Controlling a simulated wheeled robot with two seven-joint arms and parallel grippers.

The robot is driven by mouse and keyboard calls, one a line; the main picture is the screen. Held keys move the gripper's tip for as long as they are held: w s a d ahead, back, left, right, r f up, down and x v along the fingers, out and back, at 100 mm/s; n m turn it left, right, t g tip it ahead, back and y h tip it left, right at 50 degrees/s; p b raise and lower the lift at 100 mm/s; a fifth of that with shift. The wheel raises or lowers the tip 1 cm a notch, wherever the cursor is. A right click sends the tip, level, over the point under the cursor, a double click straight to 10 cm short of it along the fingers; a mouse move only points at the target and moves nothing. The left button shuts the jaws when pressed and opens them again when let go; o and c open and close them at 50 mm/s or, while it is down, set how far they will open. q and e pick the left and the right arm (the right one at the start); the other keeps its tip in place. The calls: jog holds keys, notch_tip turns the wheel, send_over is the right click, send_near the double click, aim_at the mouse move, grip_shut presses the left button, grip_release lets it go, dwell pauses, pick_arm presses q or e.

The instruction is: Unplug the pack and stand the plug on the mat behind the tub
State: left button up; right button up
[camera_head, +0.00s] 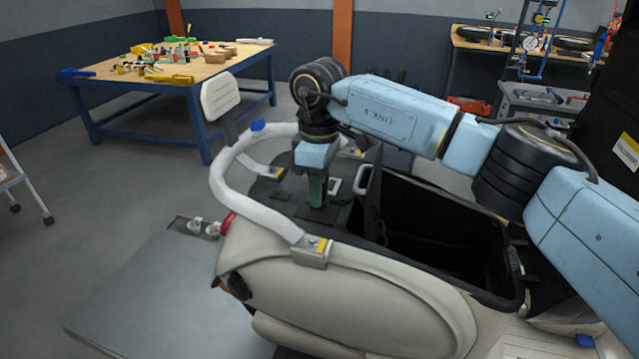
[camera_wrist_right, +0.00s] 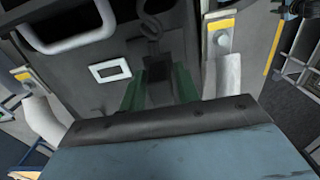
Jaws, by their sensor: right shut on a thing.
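My right gripper (camera_head: 317,192) comes down from above, in front of the scooter's pale handlebar. Its green fingers point down. In the right wrist view the gripper (camera_wrist_right: 158,88) is shut on a dark plug (camera_wrist_right: 158,92), with a dark cable (camera_wrist_right: 150,25) beyond it. The plug is mostly hidden by the fingers in the head view. The pack's pale handle (camera_head: 362,178) and white-framed panel (camera_wrist_right: 110,70) lie beside the fingers. The black tub (camera_head: 410,248) is open, to the right of the gripper. I cannot make out the mat for certain. My left gripper is out of view.
The curved pale handlebar (camera_head: 224,180) wraps the left side of the work area, with a mirror (camera_head: 220,96) above it. A dark upright panel (camera_head: 373,203) stands between the gripper and the tub opening. A workbench (camera_head: 120,78) stands far behind.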

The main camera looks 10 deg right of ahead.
jog(key=o, duration=1.1)
jog(key=shift+f, duration=0.1)
jog(key=shift+c, duration=0.2)
notch_tip(320, 180, up, 14)
jog(key=b, duration=0.1)
jog(key=shift+f+b, duration=0.25)
jog(key=shift+b, duration=0.15)
